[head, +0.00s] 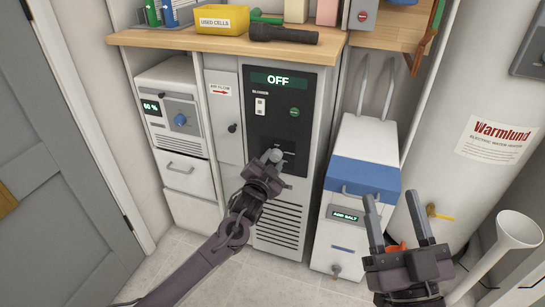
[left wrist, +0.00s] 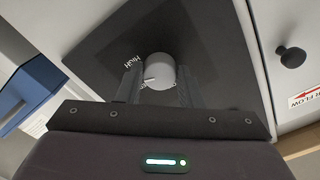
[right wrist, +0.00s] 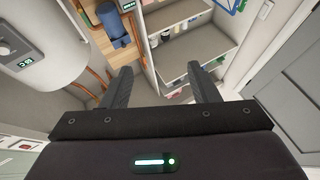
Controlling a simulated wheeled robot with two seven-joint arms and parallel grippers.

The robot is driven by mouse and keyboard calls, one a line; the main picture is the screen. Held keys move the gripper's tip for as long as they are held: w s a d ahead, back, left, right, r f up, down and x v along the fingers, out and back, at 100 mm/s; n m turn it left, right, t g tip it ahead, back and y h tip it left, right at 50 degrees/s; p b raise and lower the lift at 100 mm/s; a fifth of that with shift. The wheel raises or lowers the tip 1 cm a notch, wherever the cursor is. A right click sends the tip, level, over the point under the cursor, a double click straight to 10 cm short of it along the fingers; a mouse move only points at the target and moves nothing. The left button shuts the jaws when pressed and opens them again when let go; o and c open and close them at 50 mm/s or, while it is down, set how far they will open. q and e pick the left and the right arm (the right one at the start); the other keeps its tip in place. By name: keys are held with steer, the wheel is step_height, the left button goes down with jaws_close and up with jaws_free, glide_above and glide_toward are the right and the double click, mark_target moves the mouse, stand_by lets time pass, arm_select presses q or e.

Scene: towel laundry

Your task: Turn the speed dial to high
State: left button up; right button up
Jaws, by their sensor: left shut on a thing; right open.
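The speed dial (left wrist: 160,72) is a grey round knob on the black panel (head: 262,110) of the blower cabinet, whose display (head: 277,80) reads OFF. My left gripper (head: 268,160) is shut on the dial; in the left wrist view its fingers (left wrist: 157,88) sit on either side of the knob. A HIGH label (left wrist: 132,62) shows beside the dial; another label near it is partly hidden by the knob and fingers. My right gripper (head: 400,222) is open and empty in front of the blue-and-white salt unit (head: 365,172).
A wooden shelf (head: 180,39) above holds a yellow used-cells bin (head: 222,20) and a black flashlight (head: 283,34). A dehumidifier-like unit (head: 170,115) stands left. The water heater (head: 470,110) and a white funnel (head: 517,230) are at the right.

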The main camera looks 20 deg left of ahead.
arm_select(q)
steer(key=shift+r+m+p, duration=0.15)
steer(key=shift+m+p, duration=0.3)
steer(key=shift+m, duration=0.15)
steer(key=shift+m+p, duration=0.65)
steer(key=shift+m, duration=0.25)
arm_select(e)
step_height(320, 180, down, 18)
steer(key=s+a+g+h, duration=0.1)
steer(key=g+h, duration=0.2)
steer(key=g, duration=0.6)
arm_select(q)
steer(key=shift+m+p, duration=0.4)
steer(key=shift+m, duration=0.2)
steer(key=shift+m+p, duration=0.45)
steer(key=shift+m, duration=0.65)
arm_select(e)
steer(key=s+d+f+g+h, duration=0.2)
steer(key=s+f+g+h, duration=0.1)
steer(key=s+f+g, duration=0.4)
step_height(320, 180, down, 4)
steer(key=s, duration=0.3)
steer(key=shift+d, duration=0.3)
